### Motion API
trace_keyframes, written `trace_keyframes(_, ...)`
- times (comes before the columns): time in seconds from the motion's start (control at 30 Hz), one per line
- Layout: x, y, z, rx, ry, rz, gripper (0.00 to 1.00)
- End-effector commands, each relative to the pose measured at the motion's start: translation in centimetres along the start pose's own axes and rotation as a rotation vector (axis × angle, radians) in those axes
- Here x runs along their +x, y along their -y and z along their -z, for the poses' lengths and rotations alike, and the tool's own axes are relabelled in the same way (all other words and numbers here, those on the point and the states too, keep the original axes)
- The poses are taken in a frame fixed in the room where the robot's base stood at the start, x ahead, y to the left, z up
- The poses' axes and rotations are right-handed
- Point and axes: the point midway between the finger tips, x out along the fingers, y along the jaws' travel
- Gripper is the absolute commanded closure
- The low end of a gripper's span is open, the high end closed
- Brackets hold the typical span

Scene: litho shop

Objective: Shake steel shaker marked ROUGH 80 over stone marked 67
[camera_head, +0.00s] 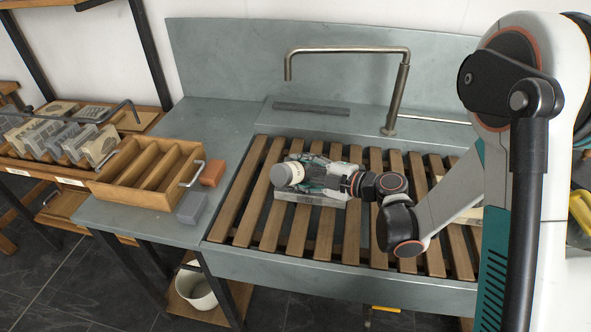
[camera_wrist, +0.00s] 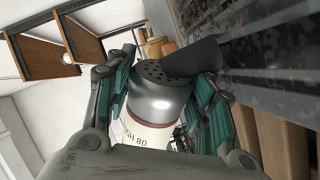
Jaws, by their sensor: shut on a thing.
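My gripper (camera_head: 308,174) is shut on a steel shaker (camera_head: 283,174) with a cream label band, above the slatted rack. In the wrist view the shaker (camera_wrist: 160,95) sits between the two teal-padded fingers of my gripper (camera_wrist: 164,98). Its perforated domed top shows, and its label reads partly "GH 80". In the head view the shaker lies tilted over, its grey end toward the left. A pale grey stone (camera_head: 312,198) lies on the slats just below my gripper, partly hidden by it. I cannot read any mark on it.
A second pale slab (camera_head: 470,216) lies on the rack at right, mostly behind my arm. A faucet (camera_head: 398,95) stands behind the rack. At left are a wooden compartment box (camera_head: 150,188), an orange block (camera_head: 212,173), a grey block (camera_head: 191,208) and several racked stones (camera_head: 62,138).

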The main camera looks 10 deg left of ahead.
Motion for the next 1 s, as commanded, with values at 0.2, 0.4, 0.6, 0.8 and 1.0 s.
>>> trace_keyframes(0.2,-1.3,0.0,-0.7,0.000,0.001,-0.001,0.76)
trace_keyframes(0.4,-2.5,0.0,-1.2,0.000,0.001,-0.001,0.76)
trace_keyframes(0.6,-3.6,0.0,-1.8,0.000,0.002,-0.001,0.76)
trace_keyframes(0.8,-4.7,-0.1,-2.4,0.001,0.002,-0.001,0.76)
trace_keyframes(1.0,-5.8,-0.1,-2.9,0.000,0.001,-0.001,0.76)
